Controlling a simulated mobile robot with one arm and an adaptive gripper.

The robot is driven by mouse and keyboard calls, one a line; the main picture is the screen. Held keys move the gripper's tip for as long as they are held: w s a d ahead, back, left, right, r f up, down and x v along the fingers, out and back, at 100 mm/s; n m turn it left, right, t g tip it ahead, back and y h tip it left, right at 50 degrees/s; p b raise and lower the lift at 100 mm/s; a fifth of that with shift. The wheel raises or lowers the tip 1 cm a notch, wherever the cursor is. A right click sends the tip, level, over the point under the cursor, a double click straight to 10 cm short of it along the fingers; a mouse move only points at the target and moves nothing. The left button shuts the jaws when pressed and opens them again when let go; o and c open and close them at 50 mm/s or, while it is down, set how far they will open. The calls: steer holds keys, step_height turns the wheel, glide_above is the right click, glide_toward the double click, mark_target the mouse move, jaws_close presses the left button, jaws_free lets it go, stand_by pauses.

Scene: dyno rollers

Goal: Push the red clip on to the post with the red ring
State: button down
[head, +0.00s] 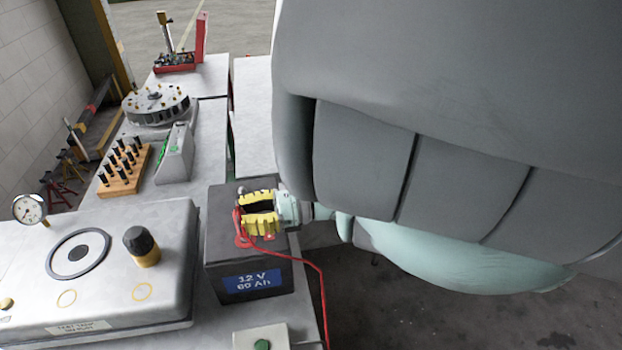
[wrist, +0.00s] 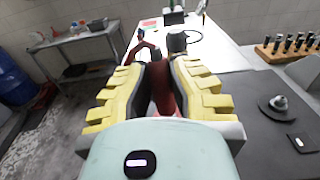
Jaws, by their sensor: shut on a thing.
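The red clip (wrist: 163,90) is between the yellow, stepped fingers of my gripper (wrist: 160,92), which is shut on it. In the head view my gripper (head: 260,215) is low over the top of the black battery (head: 248,284). The clip (head: 237,216) shows there as a red piece at the fingertips, with a red cable (head: 318,268) trailing down over the battery's front. Red shows on the battery top below the fingertips, but I cannot tell ring from clip. The ringed post is hidden, so contact is unclear. Another grey post (wrist: 280,102) stands bare on the right in the wrist view.
A grey test unit (head: 120,262) with a black knob (head: 140,242) stands left of the battery. A wooden rack (head: 124,172) of black pegs and a round toothed part (head: 156,106) are farther back. A pale box (head: 262,338) stands in front.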

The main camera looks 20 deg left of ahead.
steer(key=shift+f+b, duration=0.5)
steer(key=shift+f, duration=0.05)
steer(key=c, duration=1)
jaws_free()
steer(key=shift+d, duration=0.1)
steer(key=shift+v, duration=3.65)
